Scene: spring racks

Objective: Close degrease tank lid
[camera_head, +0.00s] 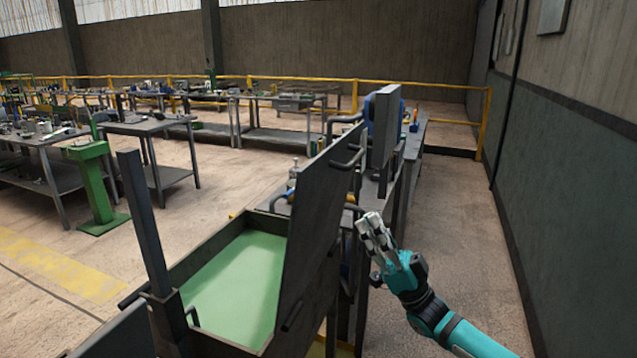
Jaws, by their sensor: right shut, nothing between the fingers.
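The degrease tank (201,254) stands at the bottom centre, a dark metal box with green liquid (237,285) inside. Its lid (322,220), a dark flat panel, stands raised and nearly upright along the tank's right side. The tank is open. Bar handles show on the lid near its top and lower edge. My right gripper (369,224) is just right of the lid, on its outer side, with its fingers shut and empty, pointing up and left. I cannot tell whether it touches the lid. My left gripper is not in view.
A dark post (146,222) rises at the tank's left corner. A bench (411,146) with a blue-and-grey device stands behind the lid. A green pedestal (93,185) and work tables are at the left. A wall (570,190) bounds the right; floor between is clear.

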